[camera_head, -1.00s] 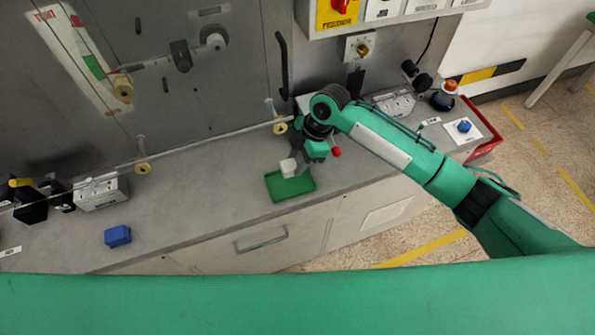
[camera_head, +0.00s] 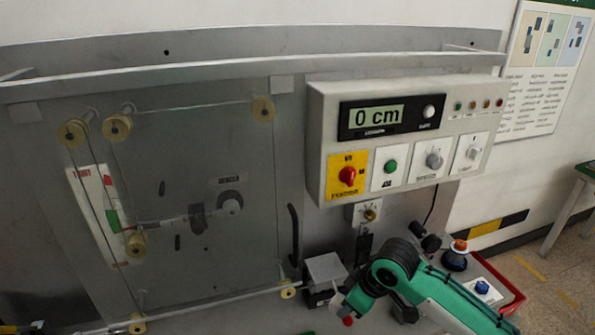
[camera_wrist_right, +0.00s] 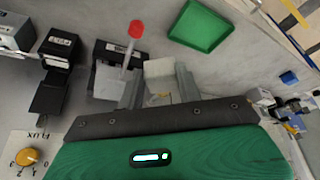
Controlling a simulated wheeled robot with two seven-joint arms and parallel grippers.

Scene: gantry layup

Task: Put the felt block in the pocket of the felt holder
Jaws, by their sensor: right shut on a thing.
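In the right wrist view, my right gripper (camera_wrist_right: 159,84) is shut on a small off-white felt block (camera_wrist_right: 158,68) between its two grey fingers. A black box with a white label (camera_wrist_right: 118,52) lies just left of the block and looks like the felt holder; its pocket cannot be made out. A grey box (camera_wrist_right: 107,82) adjoins it. In the head view, a grey box with a dark front (camera_head: 318,298) stands beside my right gripper (camera_head: 342,305), at the bottom edge. The arm partly hides this area. My left gripper is out of view.
A red-knobbed lever (camera_wrist_right: 135,30) rises close to the block. An empty green tray (camera_wrist_right: 201,25) lies at upper right in the wrist view, with bare bench around it. Black fixtures (camera_wrist_right: 60,50) stand left. The control panel (camera_head: 410,140) overhangs the bench's back.

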